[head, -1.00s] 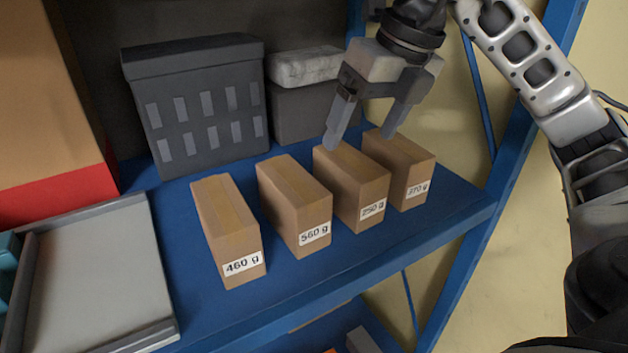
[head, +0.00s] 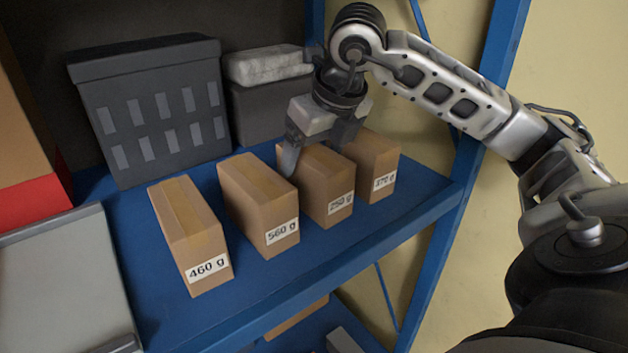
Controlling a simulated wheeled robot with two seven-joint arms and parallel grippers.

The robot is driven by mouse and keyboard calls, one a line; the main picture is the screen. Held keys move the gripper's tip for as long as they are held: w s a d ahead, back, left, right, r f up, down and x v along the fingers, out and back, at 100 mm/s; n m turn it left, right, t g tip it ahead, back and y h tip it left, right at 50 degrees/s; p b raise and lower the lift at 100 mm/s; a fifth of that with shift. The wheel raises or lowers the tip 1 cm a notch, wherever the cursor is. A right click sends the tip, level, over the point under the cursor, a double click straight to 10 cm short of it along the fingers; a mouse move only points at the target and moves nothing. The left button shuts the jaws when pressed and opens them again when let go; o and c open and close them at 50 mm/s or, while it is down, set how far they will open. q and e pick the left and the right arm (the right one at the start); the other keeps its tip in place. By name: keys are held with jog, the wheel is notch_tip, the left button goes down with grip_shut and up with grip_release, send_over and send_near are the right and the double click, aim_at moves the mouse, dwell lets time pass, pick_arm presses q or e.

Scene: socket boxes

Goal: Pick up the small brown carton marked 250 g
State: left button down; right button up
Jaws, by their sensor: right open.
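The small brown carton marked 250 g (head: 325,195) stands upright on the blue shelf, third from the left in a row of cartons. Its label faces the front edge. My right gripper (head: 310,160) is open and lowered over the carton's rear part. One finger reaches down in the gap on the carton's left side, and the other is at its right side, partly hidden. I cannot tell whether the fingers touch the cardboard. My left gripper is not in view.
Cartons marked 560 g (head: 258,205) and 460 g (head: 190,237) stand to the left, and one marked 370 g (head: 373,165) stands close on the right. A dark lidded crate (head: 150,110) is behind. A blue shelf post (head: 480,110) rises at the right.

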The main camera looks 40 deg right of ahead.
jog(key=shift+w+f, duration=0.15)
jog(key=shift+f, duration=0.25)
jog(key=shift+f+b, duration=0.25)
jog(key=shift+b, duration=0.05)
dwell(0.4)
jog(key=c, duration=1.2)
